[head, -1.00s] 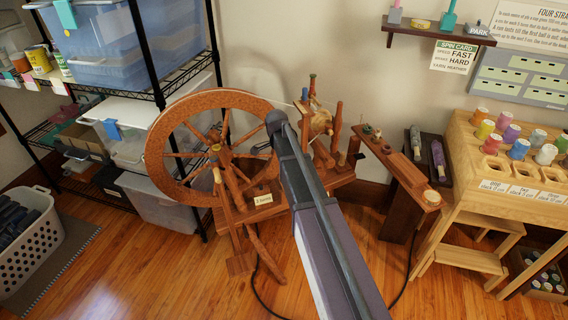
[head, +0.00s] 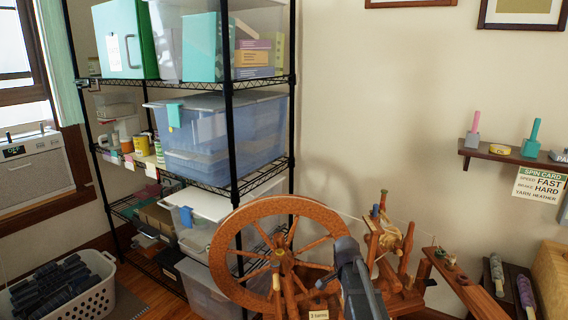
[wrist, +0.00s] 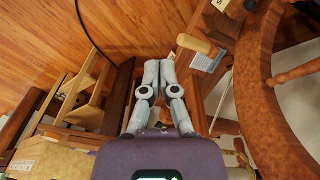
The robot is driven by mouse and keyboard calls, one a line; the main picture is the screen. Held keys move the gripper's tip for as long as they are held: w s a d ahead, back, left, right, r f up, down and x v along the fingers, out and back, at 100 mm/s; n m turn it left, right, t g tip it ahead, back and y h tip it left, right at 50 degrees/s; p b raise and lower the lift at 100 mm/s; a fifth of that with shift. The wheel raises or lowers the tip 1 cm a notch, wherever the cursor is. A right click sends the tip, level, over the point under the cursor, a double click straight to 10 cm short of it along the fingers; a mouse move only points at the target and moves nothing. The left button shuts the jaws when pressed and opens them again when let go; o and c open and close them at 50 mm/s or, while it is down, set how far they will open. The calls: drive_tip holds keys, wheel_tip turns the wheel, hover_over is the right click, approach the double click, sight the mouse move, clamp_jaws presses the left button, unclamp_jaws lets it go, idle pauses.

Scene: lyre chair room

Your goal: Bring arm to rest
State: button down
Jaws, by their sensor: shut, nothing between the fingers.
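My gripper shows in the wrist view (wrist: 158,68), with its two grey fingers together and nothing between them. It hangs close to the wooden spinning wheel, whose round rim (wrist: 268,100) stands at the right of that view. In the head view, my arm (head: 358,285) rises from the bottom edge in front of the spinning wheel (head: 222,243). My fingertips are hidden in the head view.
A black wire shelf (head: 232,130) with bins stands left of the wheel. A white basket (head: 98,298) is at the lower left. A wall shelf (head: 510,156) holds small tools at right. A narrow wooden stand (head: 470,292) is right of the wheel.

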drive_tip(key=s+a+n+y, duration=0.1)
drive_tip(key=s+a+n, duration=0.2)
drive_tip(key=s+n, duration=1.15)
wheel_tip(320, 180, up, 24)
drive_tip(key=s+m+p, duration=0.2)
drive_tip(key=p, duration=2.1)
drive_tip(key=shift+s+f+p, duration=0.15)
drive_tip(key=shift+s+p, duration=0.15)
drive_tip(key=shift+p, duration=0.05)
